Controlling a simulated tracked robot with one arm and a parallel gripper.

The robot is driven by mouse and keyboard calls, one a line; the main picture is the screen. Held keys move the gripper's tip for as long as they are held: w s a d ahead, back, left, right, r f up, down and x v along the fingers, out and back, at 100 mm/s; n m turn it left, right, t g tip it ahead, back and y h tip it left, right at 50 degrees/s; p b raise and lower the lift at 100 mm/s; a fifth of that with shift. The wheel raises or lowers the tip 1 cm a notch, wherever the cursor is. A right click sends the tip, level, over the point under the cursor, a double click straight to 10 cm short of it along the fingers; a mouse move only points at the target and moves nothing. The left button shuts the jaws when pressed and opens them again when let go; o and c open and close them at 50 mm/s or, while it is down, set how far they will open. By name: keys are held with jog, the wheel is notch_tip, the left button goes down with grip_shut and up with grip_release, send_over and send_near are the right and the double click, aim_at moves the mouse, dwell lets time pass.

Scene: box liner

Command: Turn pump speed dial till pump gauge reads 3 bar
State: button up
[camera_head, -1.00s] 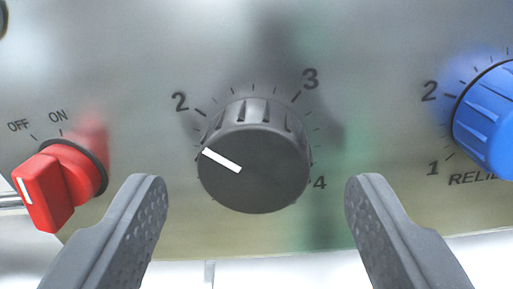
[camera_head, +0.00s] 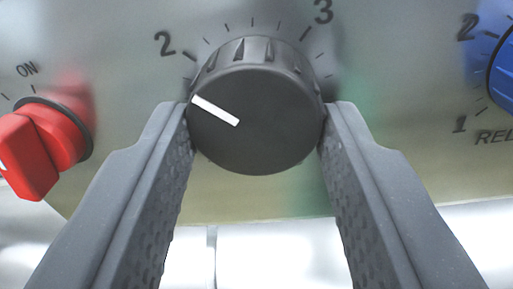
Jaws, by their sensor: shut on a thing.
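The black dial (camera_head: 258,115) sits on a metal panel, in the middle of the view. Its white pointer line points to the upper left, a little below the "2" mark; "2" and "3" show on the scale around it. My gripper (camera_head: 256,118) is shut on the dial, with one grey finger against its left side and one against its right. The lower part of the scale is hidden by the dial and my fingers. No gauge is in view, and the dial's name label does not show.
A red OFF/ON switch (camera_head: 38,145) sits on the panel to the left, close to my left finger. A blue relief knob (camera_head: 503,75) is cut off at the right edge. The panel's lower edge (camera_head: 262,222) runs below the dial, with a bright area beneath.

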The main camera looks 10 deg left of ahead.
jog(key=m+b, duration=0.1)
jog(key=m, duration=0.3)
jog(key=shift+a+m, duration=0.15)
jog(key=shift+m, duration=0.15)
jog(key=m+b, duration=0.1)
jog(key=m, duration=0.3)
jog(key=shift+a+m+t, duration=0.1)
jog(key=shift+m+t, duration=0.2)
jog(key=shift+m, duration=0.1)
jog(key=m, duration=0.2)
jog(key=m+b, duration=0.1)
jog(key=m, duration=0.1)
jog(key=shift+a+f+m+h, duration=0.1)
jog(key=shift+f+m+h, duration=0.05)
jog(key=shift+m+h, duration=0.15)
jog(key=shift+m+b, duration=0.65)
jog(key=shift+m, duration=1.45)
jog(key=shift+h, duration=0.3)
jog(key=o, duration=1)
jog(key=shift+c, duration=0.2)
